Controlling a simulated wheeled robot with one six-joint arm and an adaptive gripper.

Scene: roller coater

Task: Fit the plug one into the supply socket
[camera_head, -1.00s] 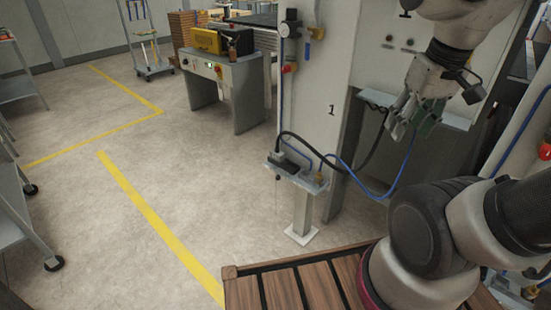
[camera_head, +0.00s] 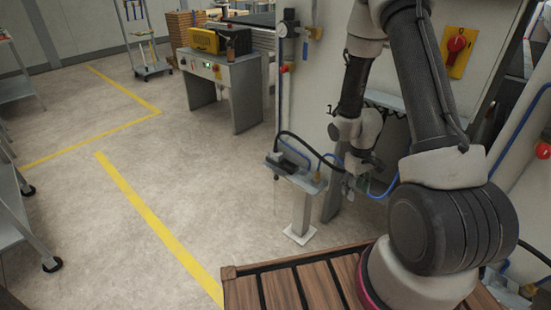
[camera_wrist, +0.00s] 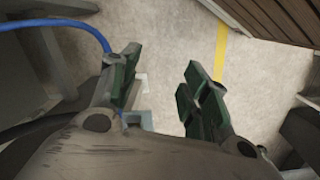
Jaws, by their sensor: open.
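My gripper (camera_head: 353,186) is low beside the right side of a small grey shelf (camera_head: 310,186) on a post. In the wrist view my gripper (camera_wrist: 160,92) is open, with green finger pads and only floor between them. A dark block (camera_head: 290,158) lies on the shelf with a black cable (camera_head: 311,146) arching from it toward my arm. A small brass fitting (camera_head: 317,178) with a blue hose is at the shelf's right end. I cannot tell which piece is plug one or the supply socket; the arm hides part of this area.
A blue hose (camera_wrist: 75,24) and a black cable (camera_wrist: 35,124) run close to my gripper's left finger. The white machine panel (camera_head: 318,70) stands behind the shelf. A wooden slatted platform (camera_head: 310,285) is in front.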

